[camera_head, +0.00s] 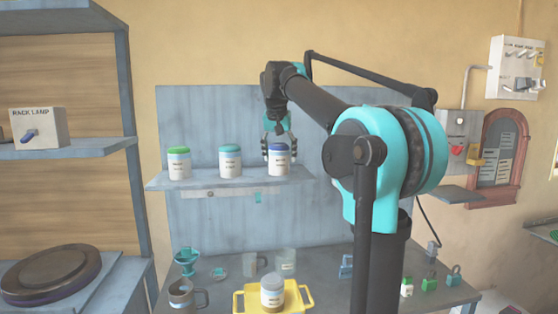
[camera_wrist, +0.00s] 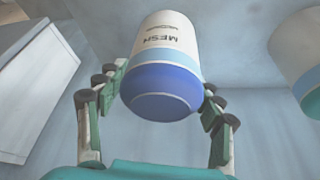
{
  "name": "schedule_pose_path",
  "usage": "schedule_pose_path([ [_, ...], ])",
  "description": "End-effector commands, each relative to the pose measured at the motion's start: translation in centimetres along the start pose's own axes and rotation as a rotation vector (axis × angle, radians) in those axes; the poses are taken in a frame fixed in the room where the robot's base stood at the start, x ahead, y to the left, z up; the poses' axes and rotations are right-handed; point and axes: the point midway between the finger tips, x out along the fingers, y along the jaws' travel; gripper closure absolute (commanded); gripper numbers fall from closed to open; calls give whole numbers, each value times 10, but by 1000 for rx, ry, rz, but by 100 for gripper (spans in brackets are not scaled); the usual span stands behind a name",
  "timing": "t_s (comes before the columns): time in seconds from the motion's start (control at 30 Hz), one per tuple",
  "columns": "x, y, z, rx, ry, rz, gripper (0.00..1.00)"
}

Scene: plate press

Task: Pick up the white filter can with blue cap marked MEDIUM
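The white filter can with a blue cap (camera_head: 279,165) stands upright at the right end of the wall shelf's row. It also fills the middle of the wrist view (camera_wrist: 166,65), where its label appears upside down and reads MESH; the smaller word is too blurred to be sure of. My gripper (camera_head: 278,150) comes down from above, with one finger on each side of the can. In the wrist view my gripper's fingers (camera_wrist: 162,95) lie close along both sides of the cap. I cannot tell whether they press on it. The can's base appears to be on the shelf.
On the same shelf (camera_head: 225,186) stand a teal-capped can (camera_head: 230,162) and a green-capped can (camera_head: 179,164). Below, the bench holds a yellow tray (camera_head: 244,303) with a jar (camera_head: 272,290), mugs and small padlocks. Free shelf separates the cans.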

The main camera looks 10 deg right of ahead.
Motion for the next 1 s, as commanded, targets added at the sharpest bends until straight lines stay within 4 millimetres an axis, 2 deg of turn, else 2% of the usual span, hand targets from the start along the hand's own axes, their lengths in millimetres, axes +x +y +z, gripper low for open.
schedule_pose_path([
  [0.07,0,0,0,0,0,0,47],
  [0.33,0,0,0,0,0,0,80],
  [0.73,-7,0,-3,0,0,0,82],
  [0.87,-22,0,-9,0,0,0,82],
  [1.0,-46,0,-19,0,0,0,82],
])
